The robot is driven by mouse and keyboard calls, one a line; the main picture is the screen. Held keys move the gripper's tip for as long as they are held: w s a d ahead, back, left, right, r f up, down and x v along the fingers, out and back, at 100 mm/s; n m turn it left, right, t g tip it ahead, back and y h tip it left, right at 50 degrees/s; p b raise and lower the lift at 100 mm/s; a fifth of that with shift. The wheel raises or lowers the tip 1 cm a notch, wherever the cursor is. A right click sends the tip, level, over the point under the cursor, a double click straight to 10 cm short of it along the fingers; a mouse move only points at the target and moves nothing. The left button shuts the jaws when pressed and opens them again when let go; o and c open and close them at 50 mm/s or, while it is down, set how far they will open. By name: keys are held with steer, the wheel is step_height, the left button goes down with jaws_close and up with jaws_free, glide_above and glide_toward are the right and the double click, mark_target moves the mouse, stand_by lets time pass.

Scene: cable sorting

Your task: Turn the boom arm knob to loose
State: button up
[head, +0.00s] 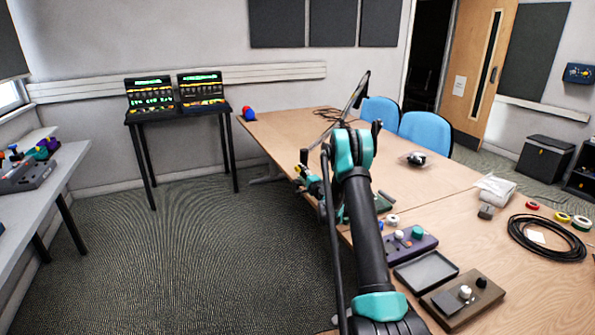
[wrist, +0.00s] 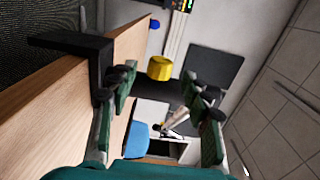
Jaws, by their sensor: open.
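A yellow knob (wrist: 159,68), which looks like the boom arm knob, shows in the wrist view between and just beyond my fingertips. My gripper (wrist: 160,82) is open, with one finger on each side of the knob and visible gaps to it. No mark showing the knob's setting is readable. In the head view a small yellow part (head: 303,169) shows near the table's left edge, beside my arm. The thin dark boom arm (head: 359,90) rises behind my arm. My gripper is mostly hidden behind my arm there.
A black bracket-like part (wrist: 72,42) stands near the left finger in the wrist view. The wooden table (head: 455,205) holds a purple box (head: 412,244), a dark tray (head: 426,271), a brown knob box (head: 463,298) and a black cable coil (head: 548,238). Open floor lies left.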

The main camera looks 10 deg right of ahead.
mark_target(298, 168)
steer(key=shift+x, duration=2.6)
steer(key=shift+c, duration=0.6)
jaws_close()
steer(key=shift+g, duration=0.6)
steer(key=shift+g+h, duration=0.8)
steer(key=shift+g, duration=1)
steer(key=g, duration=0.2)
steer(key=g+h, duration=0.1)
steer(key=g, duration=0.2)
steer(key=shift+h, duration=0.3)
steer(key=shift+s, duration=0.1)
